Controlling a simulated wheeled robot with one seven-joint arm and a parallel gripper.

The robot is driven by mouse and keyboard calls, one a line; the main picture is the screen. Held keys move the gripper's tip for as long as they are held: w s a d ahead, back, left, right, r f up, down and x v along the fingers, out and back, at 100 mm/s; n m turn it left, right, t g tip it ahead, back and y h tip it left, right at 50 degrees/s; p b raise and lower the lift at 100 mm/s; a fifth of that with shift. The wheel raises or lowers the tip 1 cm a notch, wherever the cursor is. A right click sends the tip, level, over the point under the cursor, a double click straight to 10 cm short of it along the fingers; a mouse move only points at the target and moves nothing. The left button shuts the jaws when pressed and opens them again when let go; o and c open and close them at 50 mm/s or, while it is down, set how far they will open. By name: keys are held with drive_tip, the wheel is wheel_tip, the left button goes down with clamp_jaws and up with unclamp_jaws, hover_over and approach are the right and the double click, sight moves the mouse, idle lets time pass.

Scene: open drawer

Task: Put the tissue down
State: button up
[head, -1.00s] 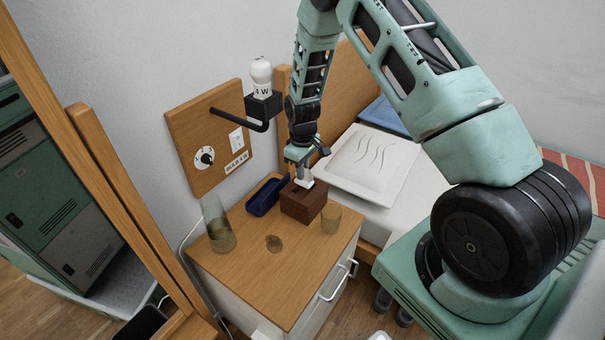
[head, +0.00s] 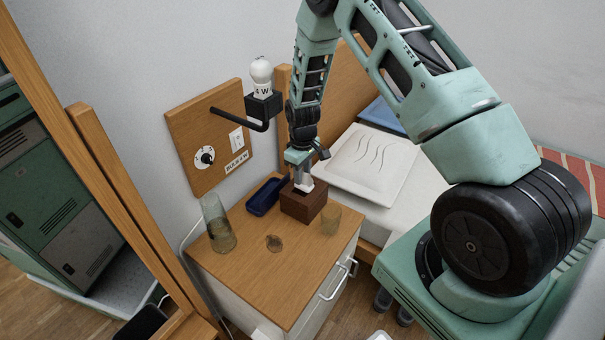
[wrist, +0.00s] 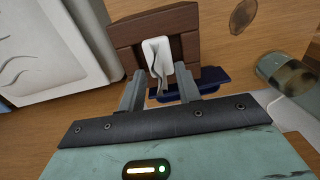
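The white tissue (head: 307,186) sticks up from the top of a dark brown wooden tissue box (head: 304,207) on the bedside cabinet. In the wrist view the tissue (wrist: 158,62) stands in the middle of the box (wrist: 185,22), crumpled at its end. My gripper (wrist: 160,92) is open. Its two grey fingers stand apart on either side of the tissue's end, with gaps between them and the tissue. In the head view my gripper (head: 302,178) is right above the box, partly overlapping the tissue.
A blue tray (head: 266,196) lies left of the box. A lamp arm (head: 242,120) juts from the wall; a pillow (head: 367,165) lies right.

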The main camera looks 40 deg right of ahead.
sight(303, 169)
wheel_tip(303, 169, up, 12)
drive_tip(key=shift+f, duration=0.25)
idle(0.6)
